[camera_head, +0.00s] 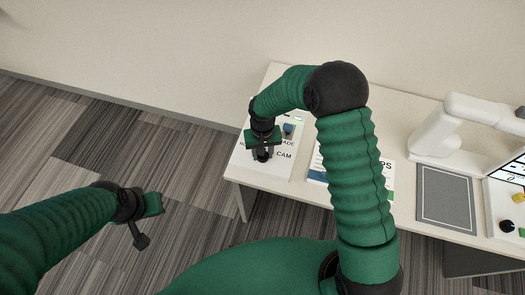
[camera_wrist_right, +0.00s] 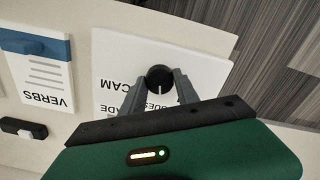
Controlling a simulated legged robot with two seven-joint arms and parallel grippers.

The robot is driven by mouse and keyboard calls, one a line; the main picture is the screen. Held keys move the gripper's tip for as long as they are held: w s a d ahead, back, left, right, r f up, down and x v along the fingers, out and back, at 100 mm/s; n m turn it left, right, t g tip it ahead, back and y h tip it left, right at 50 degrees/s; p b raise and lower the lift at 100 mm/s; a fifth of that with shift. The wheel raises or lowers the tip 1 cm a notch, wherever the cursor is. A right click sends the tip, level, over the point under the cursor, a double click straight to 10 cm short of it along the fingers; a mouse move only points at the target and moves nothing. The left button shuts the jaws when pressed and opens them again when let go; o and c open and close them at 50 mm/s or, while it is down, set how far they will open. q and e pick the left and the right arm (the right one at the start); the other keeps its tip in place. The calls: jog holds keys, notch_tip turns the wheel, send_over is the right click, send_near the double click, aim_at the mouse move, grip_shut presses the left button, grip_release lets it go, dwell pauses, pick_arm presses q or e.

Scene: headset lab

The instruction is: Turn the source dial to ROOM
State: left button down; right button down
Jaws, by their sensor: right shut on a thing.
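The source dial (camera_wrist_right: 159,75) is a round black knob with a white pointer line, on a white panel (camera_wrist_right: 205,75) in the right wrist view. Its line points toward the bottom of that picture. The word CAM and parts of other words are printed beside it; I cannot read ROOM. My right gripper (camera_wrist_right: 158,88) is shut on the dial, one finger on each side. In the head view my right gripper (camera_head: 262,153) is over the white panel (camera_head: 285,168) and hides the dial. My left gripper (camera_head: 147,225) hangs over the floor, away from the table; its jaw gap is unclear.
A blue part (camera_head: 288,129) stands on the panel near my right gripper. A VERBS card (camera_wrist_right: 45,75) and a small black-and-white switch (camera_wrist_right: 24,130) lie beside it. A grey mat (camera_head: 446,197), a white stand (camera_head: 450,132) and a box with knobs (camera_head: 506,215) are at right.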

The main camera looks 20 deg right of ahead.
jog(key=n+p, duration=0.1)
jog(key=n, duration=0.3)
jog(key=shift+r+p, duration=0.15)
jog(key=shift+p, duration=0.2)
jog(key=shift+n+p, duration=0.5)
jog(key=shift+n, duration=1.4)
jog(key=shift+w, duration=0.1)
jog(key=c, duration=0.9)
grip_release()
notch_tip(320, 180, up, 16)
jog(key=shift+r, duration=0.25)
